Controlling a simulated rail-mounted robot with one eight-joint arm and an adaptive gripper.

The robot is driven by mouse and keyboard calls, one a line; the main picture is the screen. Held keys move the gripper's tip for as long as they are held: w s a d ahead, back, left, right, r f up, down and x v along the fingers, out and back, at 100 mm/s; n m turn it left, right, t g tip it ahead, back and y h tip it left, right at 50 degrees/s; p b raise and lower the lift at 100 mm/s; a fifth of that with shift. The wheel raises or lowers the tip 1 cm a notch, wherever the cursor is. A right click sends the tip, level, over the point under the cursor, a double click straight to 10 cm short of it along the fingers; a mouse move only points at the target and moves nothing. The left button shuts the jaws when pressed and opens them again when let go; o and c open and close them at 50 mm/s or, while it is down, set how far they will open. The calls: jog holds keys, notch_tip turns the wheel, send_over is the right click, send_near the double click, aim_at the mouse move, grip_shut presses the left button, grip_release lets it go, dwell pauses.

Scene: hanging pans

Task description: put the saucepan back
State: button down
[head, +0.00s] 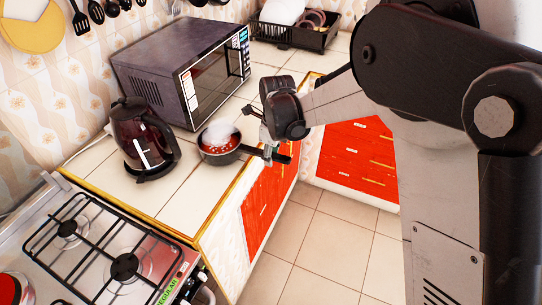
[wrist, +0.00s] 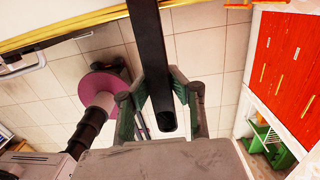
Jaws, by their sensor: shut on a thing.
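The dark saucepan (head: 212,157) is at the counter's front edge in the head view, between the kettle and my gripper. It looks upright, with something red and a white, cloudy patch inside. I cannot tell whether its base touches the counter. Its black handle points right, out over the edge. My gripper (head: 270,148) is at the handle. In the wrist view my gripper (wrist: 161,98) has its two green-grey fingers on either side of the black handle (wrist: 149,45), shut on it. The pan's bowl is out of the wrist view.
A dark kettle (head: 142,138) stands close left of the pan, and a microwave (head: 183,70) is behind. A gas stove (head: 105,255) is at front left. A dish rack (head: 295,32) is at the back. Utensils (head: 96,11) hang on the wall. Red drawers (head: 355,155) stand right.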

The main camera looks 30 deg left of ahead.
jog(key=c, duration=2.1)
grip_release()
jog(key=shift+f, duration=0.15)
jog(key=shift+c, duration=0.2)
jog(key=o, duration=0.5)
jog(key=shift+c, duration=0.2)
notch_tip(320, 180, up, 12)
jog(key=shift+d+r, duration=0.2)
jog(key=shift+d, duration=0.2)
jog(key=shift+w, duration=0.15)
